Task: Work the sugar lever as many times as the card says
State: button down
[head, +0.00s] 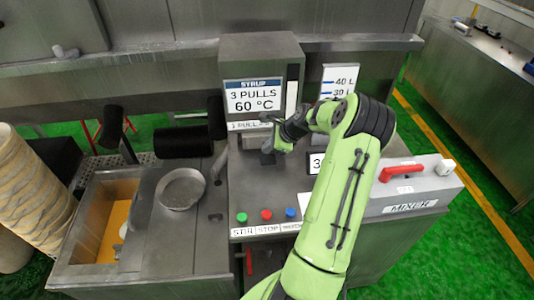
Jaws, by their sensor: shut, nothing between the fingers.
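The syrup card (254,96) on the grey box at the back reads "SYRUP, 3 PULLS, 60 °C". A strip below it (248,126) partly shows the word "PULL" and is cut off by my arm. My gripper (268,156) is shut and empty, in front of the box just below this strip. I cannot tell whether it touches anything there. The sugar lever cannot be made out clearly; my wrist and arm hide much of that area. A white card with a "3" (316,162) shows partly behind my arm.
Green, red and blue buttons (266,215) line the front panel. A red handle (401,172) sits on the mixer housing (410,207) at right. A round pan (181,189) and an open bin (77,225) are at left. A level scale (338,80) stands behind my arm.

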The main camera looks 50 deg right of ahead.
aim_at(273, 157)
jog(key=shift+s+a+f+b, duration=0.15)
jog(key=shift+f+b, duration=0.3)
jog(key=shift+f, duration=0.4)
jog(key=shift+s+a+f+b, duration=0.1)
jog(key=shift+s+f+b, duration=0.1)
jog(key=shift+f+b, duration=0.45)
jog(key=shift+s+a+f+b, duration=0.15)
jog(key=shift+f+b, duration=0.1)
jog(key=shift+f, duration=0.8)
dwell(1.3)
jog(key=shift+r, duration=0.1)
jog(key=r+p, duration=0.3)
jog(key=r, duration=0.1)
jog(key=r+p, duration=0.1)
jog(key=p, duration=0.1)
jog(key=shift+w+d+r+p, duration=0.35)
jog(key=shift+w+r, duration=0.05)
jog(key=shift+s+a+r, duration=0.15)
jog(key=shift+r, duration=0.25)
